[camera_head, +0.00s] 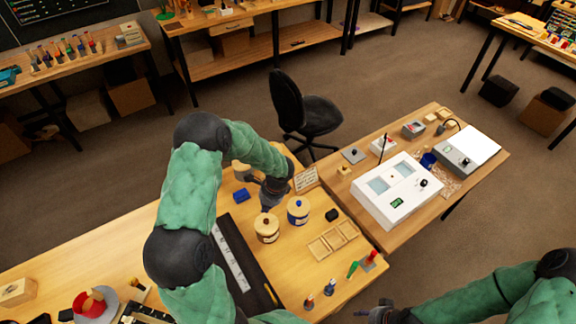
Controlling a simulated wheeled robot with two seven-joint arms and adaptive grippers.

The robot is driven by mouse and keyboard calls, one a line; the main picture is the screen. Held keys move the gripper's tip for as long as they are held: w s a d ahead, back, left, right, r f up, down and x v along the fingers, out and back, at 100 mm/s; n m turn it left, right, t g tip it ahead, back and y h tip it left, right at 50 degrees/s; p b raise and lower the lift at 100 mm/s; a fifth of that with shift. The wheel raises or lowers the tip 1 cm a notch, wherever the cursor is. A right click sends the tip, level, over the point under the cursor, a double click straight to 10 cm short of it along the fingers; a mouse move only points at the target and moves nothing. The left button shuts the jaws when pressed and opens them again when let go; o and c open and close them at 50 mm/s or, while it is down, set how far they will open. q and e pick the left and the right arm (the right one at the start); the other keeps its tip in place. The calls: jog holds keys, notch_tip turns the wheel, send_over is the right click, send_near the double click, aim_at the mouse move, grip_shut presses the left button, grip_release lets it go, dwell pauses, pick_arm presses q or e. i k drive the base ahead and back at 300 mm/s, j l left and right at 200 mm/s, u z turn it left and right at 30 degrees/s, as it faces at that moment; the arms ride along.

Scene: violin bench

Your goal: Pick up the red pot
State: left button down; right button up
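A blue block (241,195), a pale jar (241,171) and a small sign (306,179) are near my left gripper. A black block (332,215), a divided wooden tray (332,240) and small upright tools (368,261) lie to the right. A white device (397,192) occupies the adjoining table.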

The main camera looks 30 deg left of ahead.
aim_at(91, 304)
jog(key=k+l, duration=0.75)
jog(key=l, duration=0.2)
